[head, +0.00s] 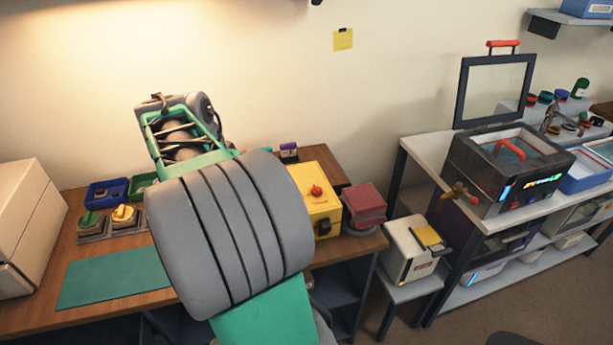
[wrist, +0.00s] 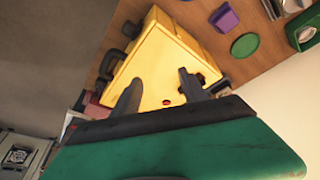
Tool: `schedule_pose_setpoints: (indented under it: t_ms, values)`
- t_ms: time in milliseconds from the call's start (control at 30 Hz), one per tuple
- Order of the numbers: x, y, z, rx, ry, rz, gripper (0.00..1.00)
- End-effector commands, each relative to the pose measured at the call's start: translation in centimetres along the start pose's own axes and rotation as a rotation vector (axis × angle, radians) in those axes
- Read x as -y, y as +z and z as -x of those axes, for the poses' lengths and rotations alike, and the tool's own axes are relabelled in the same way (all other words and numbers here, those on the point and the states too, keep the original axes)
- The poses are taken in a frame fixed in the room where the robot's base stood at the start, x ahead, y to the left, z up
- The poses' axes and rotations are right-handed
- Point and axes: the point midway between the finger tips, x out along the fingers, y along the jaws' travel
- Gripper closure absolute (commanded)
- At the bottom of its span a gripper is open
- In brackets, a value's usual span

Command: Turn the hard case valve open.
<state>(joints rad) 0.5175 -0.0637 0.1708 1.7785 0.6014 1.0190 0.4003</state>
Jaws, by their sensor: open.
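The hard case (head: 312,214) is a yellow box standing closed on the wooden bench, right of my arm in the head view. Its valve (head: 316,190) is a small red knob on the case. In the wrist view the yellow case (wrist: 165,55) fills the upper middle, and the red valve (wrist: 167,102) shows as a small dot low on its face. My gripper (wrist: 159,76) is open, with its two dark fingers pointing at the case on either side of the valve. No contact is visible. In the head view my gripper cannot be made out.
A dark red box (head: 364,205) stands right beside the case. A green mat (head: 112,277), a blue tray (head: 106,192) and two small fixtures are at the left of the bench. A purple piece (wrist: 224,19) and a green disc (wrist: 245,45) lie near the case.

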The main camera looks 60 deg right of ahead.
Motion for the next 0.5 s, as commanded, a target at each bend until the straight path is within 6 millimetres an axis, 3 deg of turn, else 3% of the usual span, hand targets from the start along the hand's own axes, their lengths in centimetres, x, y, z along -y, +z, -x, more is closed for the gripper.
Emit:
schedule_pose_setpoints:
  t_ms: [33,100,200,300,500]
  values:
    - [-2.7,-4.6,-1.3,0.001,0.081,-0.226,0.49]
    - [-6.2,-8.8,-2.9,-0.009,0.166,-0.495,0.49]
    - [-10.0,-12.0,-4.5,-0.024,0.241,-0.745,0.49]
    - [-11.6,-12.8,-5.6,-0.03,0.27,-0.837,0.49]
    - [-12.6,-12.6,-8.8,-0.032,0.272,-0.842,0.49]
